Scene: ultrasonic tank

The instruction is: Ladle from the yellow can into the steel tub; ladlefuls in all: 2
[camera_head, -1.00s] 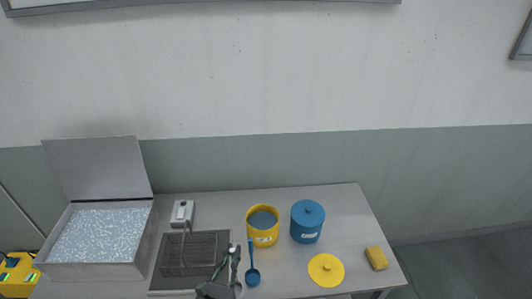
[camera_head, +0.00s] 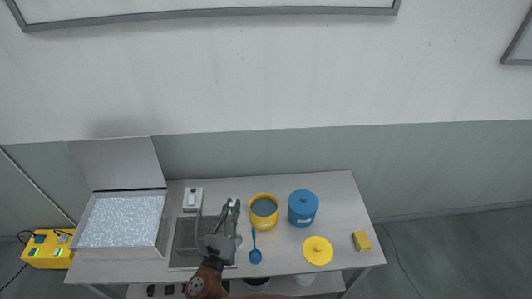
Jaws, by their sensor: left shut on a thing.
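The yellow can (camera_head: 264,221) stands open on the table with grey-blue contents. The steel tub (camera_head: 162,240), at the left with its lid raised, holds a pale speckled filling. My left gripper (camera_head: 231,207) is over the table between the tub and the can, left of the can. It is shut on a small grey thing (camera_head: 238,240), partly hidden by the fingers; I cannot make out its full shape. My right gripper is out of view.
A lidded blue can (camera_head: 302,213) stands right of the yellow can. A yellow lid (camera_head: 318,250) and a yellow sponge (camera_head: 361,241) lie at the right. A dark mesh basket (camera_head: 186,235) is beside the tub. A yellow box (camera_head: 48,250) is at the far left.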

